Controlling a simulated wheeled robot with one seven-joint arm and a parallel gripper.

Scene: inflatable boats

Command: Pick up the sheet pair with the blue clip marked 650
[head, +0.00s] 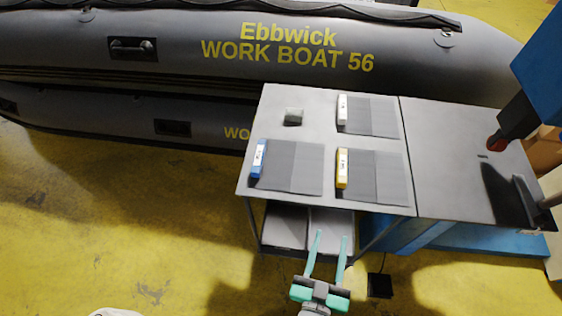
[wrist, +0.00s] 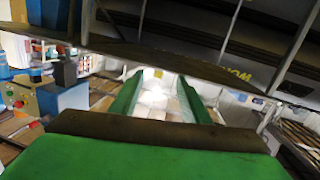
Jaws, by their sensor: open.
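The sheet pair with the blue clip (head: 258,158) lies at the front left of the grey table; its dark grey sheets (head: 290,170) extend to the right of the clip. The clip has a white label, too small to read. A pair with a yellow clip (head: 342,168) lies to its right, and a pair with a white clip (head: 342,108) lies behind that. My gripper (head: 328,240) is open and empty, in front of the table's near edge. In the wrist view its green fingers (wrist: 156,100) are apart with nothing between them.
A small grey block (head: 293,117) sits at the table's back left. The grey table (head: 225,182) has shelves below. A blue machine (head: 545,70) with a dark red-tipped part stands at the right. A large grey inflatable boat (head: 180,50) lies behind. Yellow floor is clear at left.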

